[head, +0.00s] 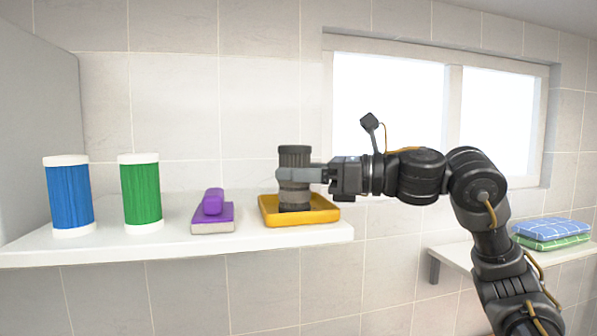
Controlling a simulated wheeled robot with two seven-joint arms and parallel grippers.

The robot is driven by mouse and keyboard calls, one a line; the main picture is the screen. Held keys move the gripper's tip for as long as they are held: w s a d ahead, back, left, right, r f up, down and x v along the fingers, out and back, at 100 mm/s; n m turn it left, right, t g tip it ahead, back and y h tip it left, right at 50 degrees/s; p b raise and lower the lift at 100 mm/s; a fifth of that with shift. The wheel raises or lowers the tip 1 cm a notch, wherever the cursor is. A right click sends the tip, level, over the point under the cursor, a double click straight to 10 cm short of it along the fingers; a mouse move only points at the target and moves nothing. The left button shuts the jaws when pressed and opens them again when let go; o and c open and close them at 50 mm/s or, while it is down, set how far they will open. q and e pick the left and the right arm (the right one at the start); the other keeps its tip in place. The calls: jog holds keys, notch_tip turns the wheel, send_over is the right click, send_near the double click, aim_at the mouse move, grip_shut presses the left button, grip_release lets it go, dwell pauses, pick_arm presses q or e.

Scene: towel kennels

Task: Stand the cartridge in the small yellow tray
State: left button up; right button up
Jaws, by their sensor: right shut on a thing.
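The cartridge (295,156) is a dark grey ribbed cylinder. It is upright, with its lower end within the outline of the small yellow tray (328,214). My right gripper (297,174) reaches in from the right and is shut on the cartridge around its middle. The fingers hide part of its side. I cannot tell for sure whether its bottom touches the tray floor. The tray lies flat at the right end of the white shelf. My left gripper is not in view.
On the white shelf (180,244) stand a blue roll (69,196) and a green roll (141,193) with white ends. A purple-topped brush (213,212) lies just left of the tray. Folded blue and green towels (552,234) lie on a lower shelf at right, below a window.

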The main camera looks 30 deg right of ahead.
jog(key=o, duration=1.4)
jog(key=shift+s+d+f+b, duration=0.1)
jog(key=shift+s+d+b, duration=0.15)
jog(key=shift+d+b, duration=0.1)
jog(key=b+v, duration=0.4)
jog(key=v, duration=0.6)
jog(key=shift+a, duration=0.1)
